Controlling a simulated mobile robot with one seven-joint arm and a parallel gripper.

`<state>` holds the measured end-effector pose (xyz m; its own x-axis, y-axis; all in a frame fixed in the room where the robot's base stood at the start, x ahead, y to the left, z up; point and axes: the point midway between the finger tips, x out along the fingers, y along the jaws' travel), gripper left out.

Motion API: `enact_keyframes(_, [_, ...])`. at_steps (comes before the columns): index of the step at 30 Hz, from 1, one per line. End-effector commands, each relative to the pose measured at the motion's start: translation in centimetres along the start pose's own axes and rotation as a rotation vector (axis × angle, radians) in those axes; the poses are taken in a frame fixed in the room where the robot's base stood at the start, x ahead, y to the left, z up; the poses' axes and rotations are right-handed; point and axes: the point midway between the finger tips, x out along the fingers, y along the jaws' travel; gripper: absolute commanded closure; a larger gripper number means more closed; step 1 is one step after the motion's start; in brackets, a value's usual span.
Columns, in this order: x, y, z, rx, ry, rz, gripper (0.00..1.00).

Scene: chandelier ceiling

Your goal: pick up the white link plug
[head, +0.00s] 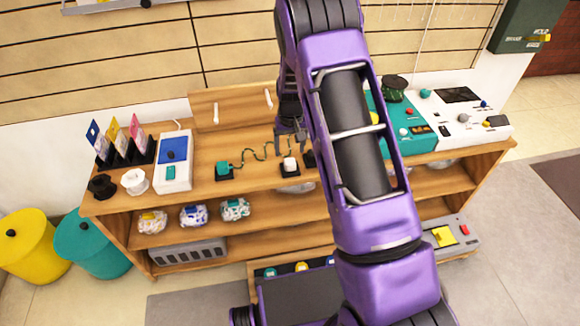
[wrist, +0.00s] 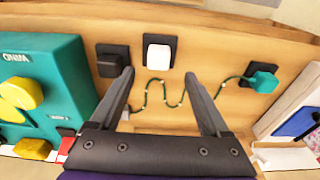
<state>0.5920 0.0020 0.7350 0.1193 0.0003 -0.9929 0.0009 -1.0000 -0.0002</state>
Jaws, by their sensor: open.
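The white link plug (head: 289,164) sits on a square black base at the front part of the wooden bench top. In the wrist view the white link plug (wrist: 159,52) is seen just beyond the fingertips, about centred between them. My gripper (head: 290,138) is above the bench, just behind the plug in the head view. In the wrist view my gripper (wrist: 159,73) has its two fingers spread apart with nothing between them. The height of the fingers over the plug is hard to tell.
A black plug (wrist: 110,62) on its own base is close beside the white one. A teal plug (wrist: 262,80) is attached to a wavy green cord (wrist: 170,97). A teal console (wrist: 48,90) and a blue-and-white device (head: 174,162) flank the area.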

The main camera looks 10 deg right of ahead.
Motion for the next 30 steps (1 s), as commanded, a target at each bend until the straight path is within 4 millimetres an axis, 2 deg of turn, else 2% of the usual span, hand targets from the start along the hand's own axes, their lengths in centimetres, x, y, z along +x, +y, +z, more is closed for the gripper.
enact_keyframes(3, [1.6,0.0,0.0,0.001,0.000,0.000,0.20])
enact_keyframes(11, [3.0,0.1,0.1,0.002,-0.001,0.000,0.20])
enact_keyframes(18, [6.6,0.2,0.2,0.001,-0.001,0.001,0.20])
enact_keyframes(26, [7.1,0.2,0.1,0.001,0.002,0.000,0.20])
enact_keyframes(30, [7.1,0.2,0.1,0.001,0.002,0.000,0.42])
